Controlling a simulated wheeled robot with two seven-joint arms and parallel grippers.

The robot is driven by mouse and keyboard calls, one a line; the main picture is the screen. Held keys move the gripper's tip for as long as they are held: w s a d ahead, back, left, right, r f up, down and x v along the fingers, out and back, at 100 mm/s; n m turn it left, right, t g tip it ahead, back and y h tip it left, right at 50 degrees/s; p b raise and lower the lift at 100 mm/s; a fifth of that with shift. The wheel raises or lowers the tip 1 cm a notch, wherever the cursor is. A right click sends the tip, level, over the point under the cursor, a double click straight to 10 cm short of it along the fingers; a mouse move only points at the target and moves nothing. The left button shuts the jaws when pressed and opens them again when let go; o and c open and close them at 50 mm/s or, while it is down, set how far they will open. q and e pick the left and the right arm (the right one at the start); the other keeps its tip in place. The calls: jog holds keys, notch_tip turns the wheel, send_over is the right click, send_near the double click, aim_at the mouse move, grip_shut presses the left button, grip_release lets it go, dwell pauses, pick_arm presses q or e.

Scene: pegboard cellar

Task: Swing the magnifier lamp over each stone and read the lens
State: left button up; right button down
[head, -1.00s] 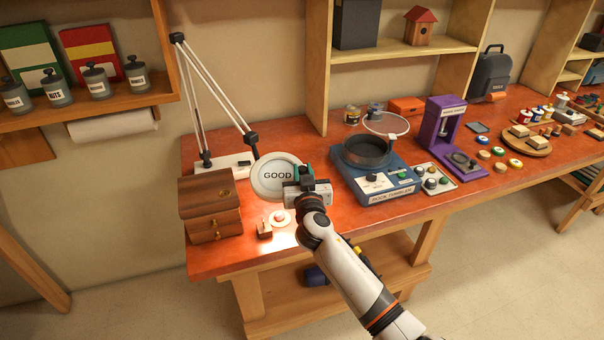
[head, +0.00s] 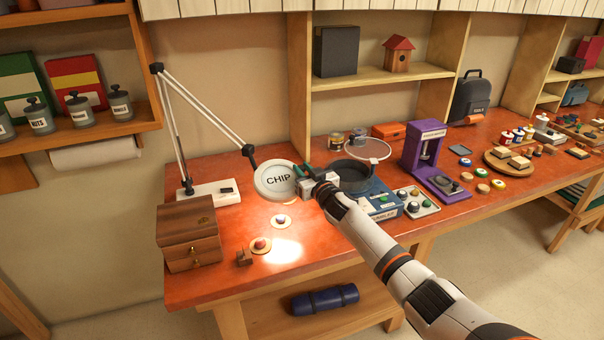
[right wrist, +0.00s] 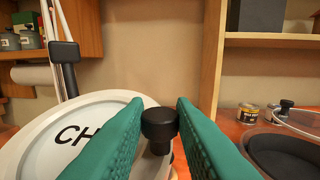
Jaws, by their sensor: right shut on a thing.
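The magnifier lamp's round lens (head: 277,179) hangs over the bench and reads "CHIP"; the right wrist view shows the lens (right wrist: 75,140) with its lettering partly covered by a finger. My right gripper (head: 304,176) is at the lens's right edge, its green fingers shut on the lamp's black knob (right wrist: 160,128). A purplish stone (head: 281,219) sits on a pale round pad below the lens. A reddish stone (head: 260,244) sits on another pad nearer the front. Something orange shows just under the lens, mostly hidden. My left gripper is out of view.
The blue rock tumbler (head: 375,198) is right of the lens, partly behind my arm. A purple press (head: 432,165) stands farther right.

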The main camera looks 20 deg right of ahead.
jog(key=c, duration=1.5)
grip_release()
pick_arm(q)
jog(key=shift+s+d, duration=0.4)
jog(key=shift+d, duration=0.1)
pick_arm(e)
jog(key=o, duration=0.3)
jog(key=shift+s, duration=0.1)
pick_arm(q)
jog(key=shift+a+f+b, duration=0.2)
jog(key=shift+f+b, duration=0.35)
pick_arm(e)
jog(key=s+d, duration=0.1)
jog(key=s, duration=1)
jog(key=shift+s, duration=0.35)
jog(key=shift+f, duration=0.1)
